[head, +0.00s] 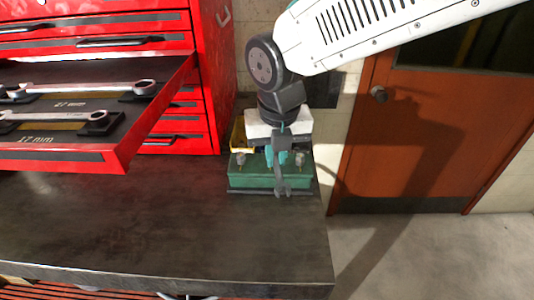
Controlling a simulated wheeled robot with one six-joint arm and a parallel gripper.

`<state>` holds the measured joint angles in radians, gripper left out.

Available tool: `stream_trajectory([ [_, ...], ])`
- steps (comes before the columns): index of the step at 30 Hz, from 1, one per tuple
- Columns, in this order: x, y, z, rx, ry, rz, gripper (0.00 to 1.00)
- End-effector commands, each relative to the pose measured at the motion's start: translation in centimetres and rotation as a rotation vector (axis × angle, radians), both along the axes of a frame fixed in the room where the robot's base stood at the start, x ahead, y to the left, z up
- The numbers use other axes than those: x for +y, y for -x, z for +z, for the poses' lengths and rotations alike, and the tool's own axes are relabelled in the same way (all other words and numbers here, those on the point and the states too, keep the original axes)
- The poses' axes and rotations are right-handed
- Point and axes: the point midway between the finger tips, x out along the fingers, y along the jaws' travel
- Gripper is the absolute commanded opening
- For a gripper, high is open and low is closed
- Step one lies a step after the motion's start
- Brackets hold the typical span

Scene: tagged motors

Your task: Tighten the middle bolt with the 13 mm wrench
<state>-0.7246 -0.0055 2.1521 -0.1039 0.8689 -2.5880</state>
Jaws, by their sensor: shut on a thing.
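My gripper (277,157) is over the green block (250,178) at the back right of the bench, pointing down. Its teal fingers are shut on a grey wrench (282,185), whose visible part runs down the picture across the front of the block. No size mark can be read on it. A bolt (240,159) shows on top of the block to the left of my gripper, and another bolt (300,158) to the right. The middle bolt is hidden behind my gripper and the wrench, so I cannot tell whether the wrench touches it.
The red tool cabinet (213,75) has an open drawer (70,158) jutting over the bench (180,225) at left, with large wrenches (100,91) in labelled trays. A yellow item (237,136) sits behind the block. The bench front is clear.

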Motion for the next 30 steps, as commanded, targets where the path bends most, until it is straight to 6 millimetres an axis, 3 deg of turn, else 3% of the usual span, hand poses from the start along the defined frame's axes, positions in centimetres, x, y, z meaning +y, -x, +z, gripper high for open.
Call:
stream_trajectory([
  [4, -0.2, 0.1, 0.0, 0.0, 0.001, 0.054, 0.0],
  [7, 1.4, 0.3, 0.1, -0.001, 0.007, 0.07, 0.0],
  [13, 3.2, 0.2, 1.3, 0.001, 0.011, -0.165, 0.0],
  [19, 3.3, -0.1, 2.1, -0.004, 0.008, -0.39, 0.0],
  [30, 3.1, 0.0, -0.1, 0.001, 0.009, -0.452, 0.0],
])
